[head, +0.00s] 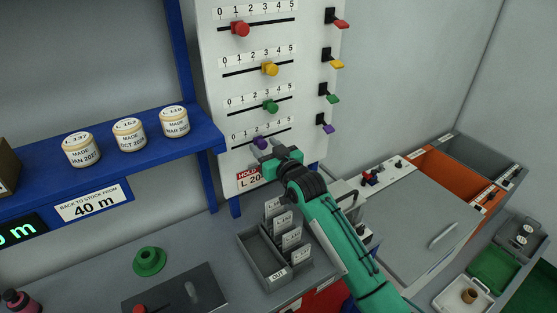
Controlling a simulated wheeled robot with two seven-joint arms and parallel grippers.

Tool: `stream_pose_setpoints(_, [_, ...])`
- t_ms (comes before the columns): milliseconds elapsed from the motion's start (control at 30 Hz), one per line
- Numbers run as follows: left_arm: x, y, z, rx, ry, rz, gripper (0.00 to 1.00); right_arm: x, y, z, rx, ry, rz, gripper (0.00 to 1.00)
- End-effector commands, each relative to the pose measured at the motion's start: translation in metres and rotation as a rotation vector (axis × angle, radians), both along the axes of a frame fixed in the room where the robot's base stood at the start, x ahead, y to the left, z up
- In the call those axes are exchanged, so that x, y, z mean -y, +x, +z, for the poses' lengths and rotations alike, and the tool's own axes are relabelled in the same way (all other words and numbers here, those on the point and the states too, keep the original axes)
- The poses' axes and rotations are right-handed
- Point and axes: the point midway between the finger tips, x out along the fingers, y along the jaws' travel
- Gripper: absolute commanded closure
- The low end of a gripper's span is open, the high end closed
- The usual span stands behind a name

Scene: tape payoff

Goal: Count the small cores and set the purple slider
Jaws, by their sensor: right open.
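The purple slider (260,143) is the lowest of the sliders on the white panel (214,62). Its knob sits around the middle of its 0 to 5 scale; I cannot read the exact number. My right gripper (267,151) is open, with its fingertips at or just below the purple knob; I cannot tell whether they touch it. A small brown core (470,296) is in a white tray (448,302) at the bottom right. I cannot make out other small cores clearly. My left gripper is out of view.
Red (240,29), yellow (270,69) and green (271,106) sliders sit above, with coloured levers to their right. A blue shelf (95,157) holds three labelled rolls. A grey card box (262,262) stands below my arm. Orange (450,172) and grey bins are at right.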

Motion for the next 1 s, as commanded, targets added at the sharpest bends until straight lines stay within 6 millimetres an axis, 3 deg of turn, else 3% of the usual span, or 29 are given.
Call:
stream_pose_setpoints(700, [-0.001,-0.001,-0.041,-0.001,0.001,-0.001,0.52,0.068,-0.093,-0.003,0.002,0.001,0.000,0.52])
stream_pose_setpoints(1000, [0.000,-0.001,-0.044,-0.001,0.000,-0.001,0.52,0.078,-0.107,0.000,0.001,0.001,0.000,0.52])
